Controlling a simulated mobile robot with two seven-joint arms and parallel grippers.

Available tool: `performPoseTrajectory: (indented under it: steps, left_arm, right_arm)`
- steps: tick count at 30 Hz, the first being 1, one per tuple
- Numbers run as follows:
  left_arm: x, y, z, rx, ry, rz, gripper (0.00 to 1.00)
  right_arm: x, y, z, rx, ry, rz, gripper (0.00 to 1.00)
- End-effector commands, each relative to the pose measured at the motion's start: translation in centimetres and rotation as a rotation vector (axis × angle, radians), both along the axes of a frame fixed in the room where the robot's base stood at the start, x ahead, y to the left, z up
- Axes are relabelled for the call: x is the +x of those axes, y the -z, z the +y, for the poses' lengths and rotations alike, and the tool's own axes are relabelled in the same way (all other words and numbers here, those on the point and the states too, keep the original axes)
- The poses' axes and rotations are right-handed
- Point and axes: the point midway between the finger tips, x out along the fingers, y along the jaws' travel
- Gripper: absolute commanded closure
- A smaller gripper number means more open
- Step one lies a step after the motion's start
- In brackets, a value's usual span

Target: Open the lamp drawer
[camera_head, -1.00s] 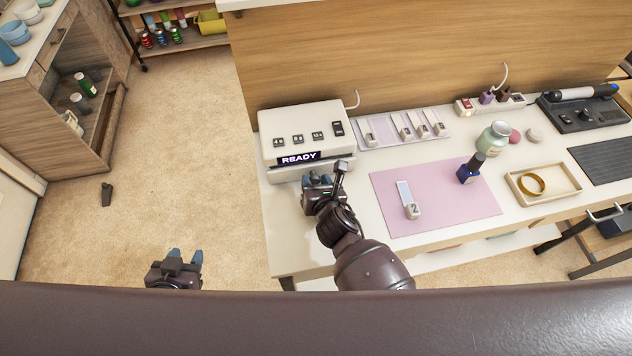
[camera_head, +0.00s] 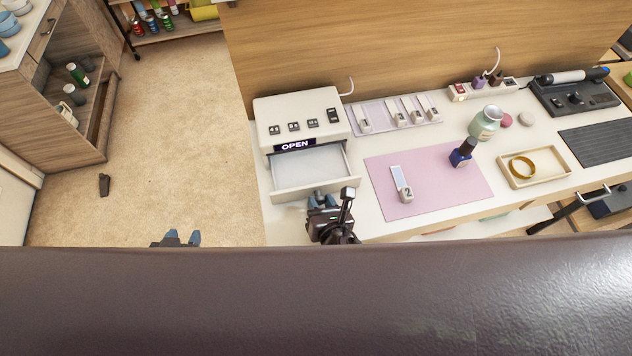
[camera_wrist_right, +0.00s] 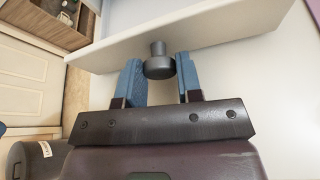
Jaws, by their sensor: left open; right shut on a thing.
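The white lamp unit (camera_head: 300,110) stands at the left end of the desk, and its display (camera_head: 295,145) reads "OPEN". Its drawer (camera_head: 310,188) is pulled out towards me, and the inside looks empty. My right gripper (camera_head: 322,201) is at the drawer front. In the right wrist view a dark round knob (camera_wrist_right: 158,65) sits on the drawer front (camera_wrist_right: 220,27), between my blue fingers, and the gripper is shut on it. My left gripper (camera_head: 180,238) is open and empty over the floor at lower left, partly hidden by my body.
A tray (camera_head: 535,168) with a gold ring lies further right. Floor to the left is mostly clear.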

Motion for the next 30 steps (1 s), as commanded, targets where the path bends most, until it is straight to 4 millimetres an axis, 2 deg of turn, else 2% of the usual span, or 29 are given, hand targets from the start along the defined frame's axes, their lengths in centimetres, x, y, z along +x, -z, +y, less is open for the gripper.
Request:
performPoseTrajectory:
  steps: [1, 6, 17, 18, 22, 23, 30]
  left_arm:
    - [-0.1, 0.0, 0.0, 0.0, 0.0, 0.001, 0.57]
    - [-0.3, 0.1, 0.0, 0.0, -0.002, 0.006, 0.57]
    - [-0.3, 0.2, 0.0, 0.001, -0.001, 0.006, 0.57]
    - [-0.2, 0.2, 0.0, 0.001, -0.001, 0.006, 0.57]
    - [-0.1, 0.1, 0.0, 0.0, 0.0, 0.004, 0.57]
    - [-0.1, 0.1, 0.0, 0.0, 0.0, 0.003, 0.57]
    - [0.1, 0.0, 0.0, 0.0, 0.001, -0.001, 0.57]
  right_arm:
    - [-1.1, 0.2, -0.3, -0.002, 0.001, 0.004, 1.0]
    - [-2.9, 0.1, -0.6, -0.001, 0.0, 0.003, 1.0]
    - [-3.3, 0.1, -0.7, -0.001, 0.0, 0.003, 1.0]
    - [-3.3, 0.1, -0.7, -0.001, 0.0, 0.003, 0.65]
    - [-3.3, 0.1, -0.7, -0.001, 0.0, 0.002, 0.46]
    - [-3.3, 0.1, -0.7, -0.001, 0.0, 0.002, 0.41]
    - [-3.3, 0.0, -0.7, 0.0, 0.0, 0.001, 0.41]
